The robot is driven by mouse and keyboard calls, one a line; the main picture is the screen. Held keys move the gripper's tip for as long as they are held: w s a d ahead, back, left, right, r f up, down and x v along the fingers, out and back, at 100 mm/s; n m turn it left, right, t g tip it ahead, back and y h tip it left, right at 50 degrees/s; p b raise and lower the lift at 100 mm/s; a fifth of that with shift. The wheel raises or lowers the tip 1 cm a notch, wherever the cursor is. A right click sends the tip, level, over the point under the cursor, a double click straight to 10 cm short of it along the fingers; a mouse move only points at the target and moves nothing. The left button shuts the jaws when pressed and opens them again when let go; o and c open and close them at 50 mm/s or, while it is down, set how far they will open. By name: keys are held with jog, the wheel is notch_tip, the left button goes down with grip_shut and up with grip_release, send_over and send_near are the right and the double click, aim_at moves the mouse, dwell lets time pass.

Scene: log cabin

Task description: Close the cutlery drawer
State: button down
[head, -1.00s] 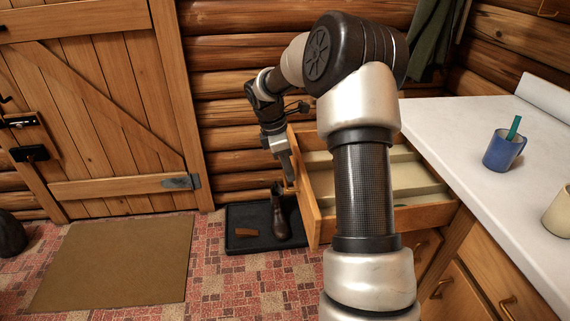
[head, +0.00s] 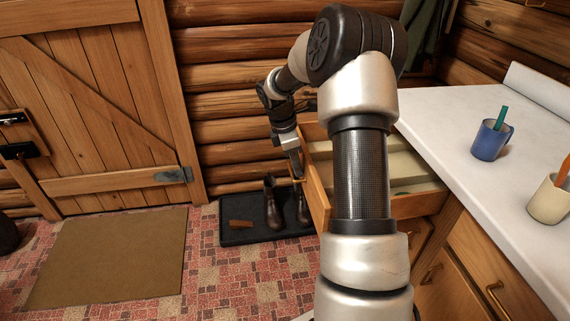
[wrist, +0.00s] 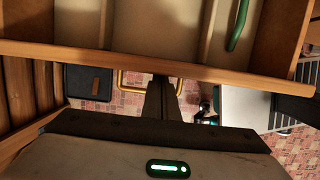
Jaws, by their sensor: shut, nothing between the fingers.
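The wooden cutlery drawer (head: 318,190) stands open in the head view, jutting left from below the white counter. Its inside has pale dividers, and my arm hides part of it. In the wrist view, the drawer's front edge (wrist: 110,58) crosses the picture, with a green-handled utensil (wrist: 238,25) lying inside. A brass handle (wrist: 130,86) shows on the outer face. My gripper (head: 299,178) is shut and empty, pointing down at the outer side of the drawer front. Its fingers (wrist: 161,100) overlap the handle in the wrist view; I cannot tell if they touch it.
The white counter (head: 450,130) holds a blue mug (head: 491,140) and a cream mug (head: 549,201). Boots (head: 273,205) stand on a dark tray (head: 240,232) on the floor left of the drawer. A brown mat (head: 110,255) lies before the wooden door. Tiled floor between them is clear.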

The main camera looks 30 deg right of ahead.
jog(key=s+d+p, duration=0.2)
jog(key=d+p, duration=0.1)
jog(key=d, duration=0.6)
jog(key=s+d+p, duration=0.3)
jog(key=d, duration=0.7)
jog(key=s+d+p, duration=0.3)
jog(key=d, duration=0.6)
jog(key=shift+s+d, duration=0.15)
jog(key=shift+d, duration=0.15)
